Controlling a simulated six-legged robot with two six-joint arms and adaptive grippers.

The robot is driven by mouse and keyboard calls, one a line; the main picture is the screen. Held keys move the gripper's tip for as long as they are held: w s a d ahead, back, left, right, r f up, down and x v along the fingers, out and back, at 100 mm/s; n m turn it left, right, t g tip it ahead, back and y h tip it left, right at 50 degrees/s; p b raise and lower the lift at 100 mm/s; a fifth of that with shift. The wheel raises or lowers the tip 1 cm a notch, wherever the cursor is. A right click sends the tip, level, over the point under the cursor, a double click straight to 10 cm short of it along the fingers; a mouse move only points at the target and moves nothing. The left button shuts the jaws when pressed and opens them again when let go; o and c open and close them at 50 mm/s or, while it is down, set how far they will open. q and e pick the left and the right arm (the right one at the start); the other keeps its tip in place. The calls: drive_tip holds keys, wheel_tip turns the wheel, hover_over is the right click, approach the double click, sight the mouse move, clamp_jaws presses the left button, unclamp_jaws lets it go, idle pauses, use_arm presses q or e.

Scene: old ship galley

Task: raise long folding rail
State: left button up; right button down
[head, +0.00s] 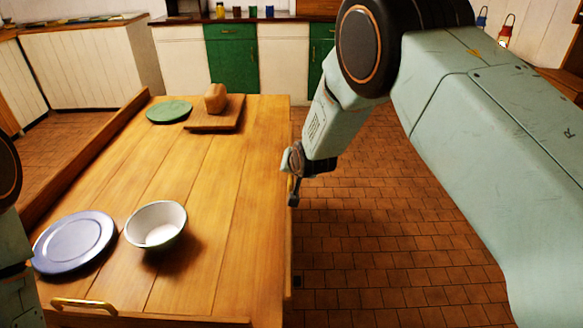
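A long wooden rail (85,152) stands up along the left edge of the table (215,215). Along the right edge no raised rail shows; a narrow strip of wood (288,262) runs at or just below that edge, and I cannot tell whether it is a folded rail. My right gripper (294,195) points down at the right edge, about midway along it. Its fingers are small and seen from the side, so whether they are open or touch the wood is unclear. Part of my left arm shows at the left border; its gripper is out of view.
On the table are a blue plate (74,243), a white bowl (155,230), a green plate (169,111) and bread (215,98) on a board (228,121). A brass handle (84,305) is at the near edge. The tiled floor (390,245) at right looks clear.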

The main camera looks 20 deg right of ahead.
drive_tip(key=shift+a, duration=0.1)
drive_tip(key=c, duration=1.4)
unclamp_jaws()
drive_tip(key=shift+a, duration=0.1)
drive_tip(key=shift+c, duration=0.2)
drive_tip(key=shift+o, duration=0.2)
drive_tip(key=shift+f, duration=0.1)
drive_tip(key=v, duration=1.2)
drive_tip(key=shift+w, duration=0.1)
drive_tip(key=s+d+f+n+g, duration=0.2)
drive_tip(key=s+f, duration=0.6)
drive_tip(key=s, duration=0.3)
drive_tip(key=s+d+f+n+g, duration=0.2)
drive_tip(key=s+f+n+g, duration=0.1)
drive_tip(key=s+f, duration=0.65)
drive_tip(key=s+f+g, duration=0.2)
drive_tip(key=s+f, duration=0.1)
drive_tip(key=s, duration=0.7)
drive_tip(key=s+f+g, duration=0.2)
drive_tip(key=s+f, duration=0.1)
drive_tip(key=s, duration=0.8)
drive_tip(key=shift+s+d+f+m+g+b, duration=0.2)
drive_tip(key=shift+d+f+m+g+b, duration=0.1)
drive_tip(key=shift+d+f+b, duration=0.1)
